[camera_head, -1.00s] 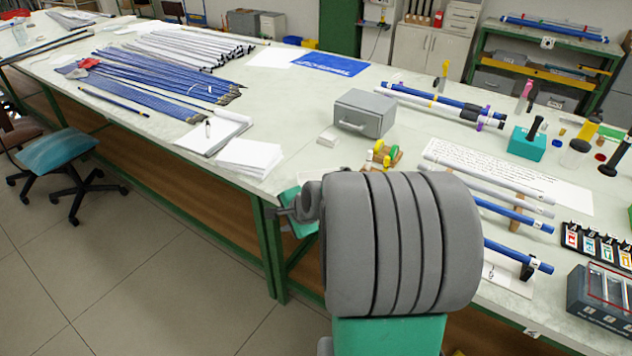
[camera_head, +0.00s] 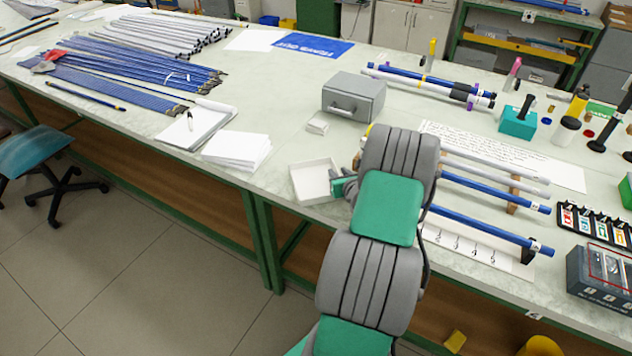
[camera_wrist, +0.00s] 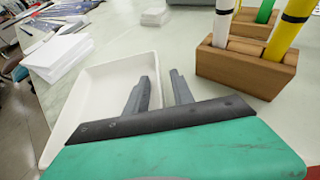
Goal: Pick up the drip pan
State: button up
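The drip pan (camera_head: 311,186) is a shallow white rectangular tray lying on the bench near its front edge. In the wrist view the drip pan (camera_wrist: 101,86) fills the left-centre, partly hidden by my gripper. In the head view my gripper (camera_head: 343,187) is at the pan's right side, mostly hidden by my arm.
A wooden block (camera_wrist: 246,65) holding white and yellow rods stands right of the pan. White paper stacks (camera_head: 237,149) lie to its left. A grey metal box (camera_head: 353,96) stands behind it. Rods on a stand (camera_head: 490,186) lie to the right.

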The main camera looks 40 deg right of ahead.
grip_shut()
jog(key=shift+r, duration=0.1)
dwell(1.3)
